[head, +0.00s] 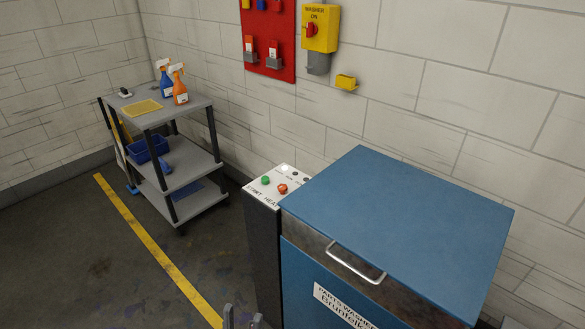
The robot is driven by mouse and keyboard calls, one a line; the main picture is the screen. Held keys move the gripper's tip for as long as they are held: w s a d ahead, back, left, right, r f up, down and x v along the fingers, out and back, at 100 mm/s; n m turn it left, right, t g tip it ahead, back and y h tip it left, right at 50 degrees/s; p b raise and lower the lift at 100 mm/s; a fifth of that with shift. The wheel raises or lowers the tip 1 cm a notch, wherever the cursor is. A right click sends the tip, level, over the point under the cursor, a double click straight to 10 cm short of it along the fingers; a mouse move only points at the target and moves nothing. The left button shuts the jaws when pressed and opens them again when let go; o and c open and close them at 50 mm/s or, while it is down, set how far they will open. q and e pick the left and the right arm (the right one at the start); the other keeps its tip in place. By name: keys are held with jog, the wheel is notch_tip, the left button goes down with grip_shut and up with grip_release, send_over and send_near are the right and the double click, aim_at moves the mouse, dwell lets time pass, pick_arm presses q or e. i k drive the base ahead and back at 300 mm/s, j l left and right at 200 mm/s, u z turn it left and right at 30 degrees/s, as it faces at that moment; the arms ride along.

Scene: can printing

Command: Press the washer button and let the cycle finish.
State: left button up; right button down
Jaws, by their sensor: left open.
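The blue parts washer (410,215) stands at the right with its flat lid down and a metal handle (355,263) on its front edge. A narrow control post (263,250) stands at its left side. The post's pale top panel has a green button (265,180), an orange-red knob or button (282,188) and a lit-looking white lamp (284,168). My left gripper (243,319) shows only its fingertips at the bottom edge, open and empty, in front of and below the panel, apart from the buttons. My right gripper is out of view.
A grey cart (180,150) with spray bottles (179,85) and a blue bin (148,148) stands at the back left. A yellow WASHER ON switch box (321,28) and a red board (268,50) hang on the wall. Floor left of the post is clear, crossed by a yellow line (150,247).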

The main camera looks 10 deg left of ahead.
aim_at(265, 180)
jog(key=i+j+z, duration=0.1)
jog(key=j, duration=0.45)
jog(key=i+j+z, duration=0.1)
jog(key=j, duration=0.45)
jog(key=i+j, duration=0.2)
jog(key=j, duration=0.35)
jog(key=i+j+z, duration=0.15)
jog(key=j, duration=0.4)
